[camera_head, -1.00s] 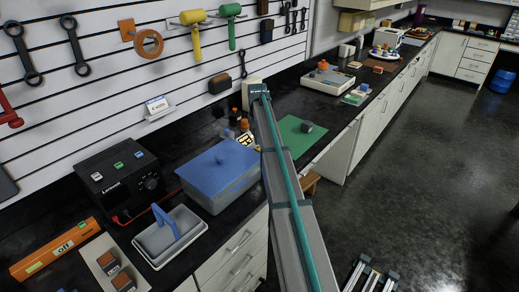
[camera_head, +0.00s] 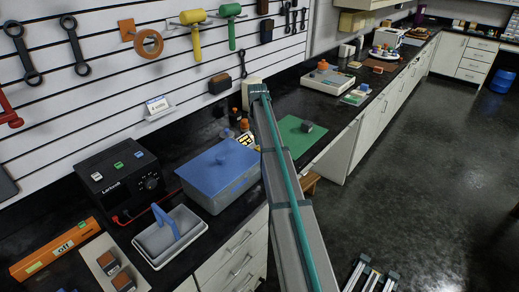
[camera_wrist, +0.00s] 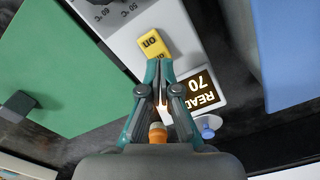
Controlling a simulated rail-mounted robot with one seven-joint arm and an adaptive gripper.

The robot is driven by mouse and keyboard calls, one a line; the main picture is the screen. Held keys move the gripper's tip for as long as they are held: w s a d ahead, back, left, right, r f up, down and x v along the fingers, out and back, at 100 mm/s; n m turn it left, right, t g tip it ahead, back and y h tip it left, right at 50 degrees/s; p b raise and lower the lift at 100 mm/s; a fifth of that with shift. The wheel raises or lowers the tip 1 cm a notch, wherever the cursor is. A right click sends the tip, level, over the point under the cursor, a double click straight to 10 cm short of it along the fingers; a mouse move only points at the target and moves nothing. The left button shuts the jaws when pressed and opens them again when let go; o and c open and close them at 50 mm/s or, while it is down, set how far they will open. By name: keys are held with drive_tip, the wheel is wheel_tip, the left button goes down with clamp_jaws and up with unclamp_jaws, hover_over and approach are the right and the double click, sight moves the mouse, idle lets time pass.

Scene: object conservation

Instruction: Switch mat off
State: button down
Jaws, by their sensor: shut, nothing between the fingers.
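A grey control box (camera_wrist: 122,22) with "60 °C" and "50 °C" marks shows at the top of the wrist view. A yellow switch (camera_wrist: 152,43) reading "on" sits on it. Beside it is a dark display (camera_wrist: 202,90) with "READ" and "70" visible. The green mat (camera_wrist: 75,65) lies to the left; it also shows in the head view (camera_head: 292,130), with a small grey block on it. My gripper (camera_wrist: 160,68) is shut and empty, its tips at the switch's lower edge; I cannot tell whether they touch. In the head view my arm hides the gripper.
A blue-lidded box (camera_head: 213,185) stands left of my arm, close to the control box. A black power unit (camera_head: 120,180), a grey tray with a blue handle (camera_head: 168,240) and an orange unit reading "off" (camera_head: 50,250) stand further left. Small bottles stand near my arm.

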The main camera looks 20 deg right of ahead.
sight(258, 147)
drive_tip(key=shift+f+b, duration=0.35)
drive_tip(key=shift+f, duration=0.85)
idle(0.6)
drive_tip(key=shift+r, duration=0.1)
drive_tip(key=shift+r+p, duration=1.8)
drive_tip(key=shift+r, duration=1.65)
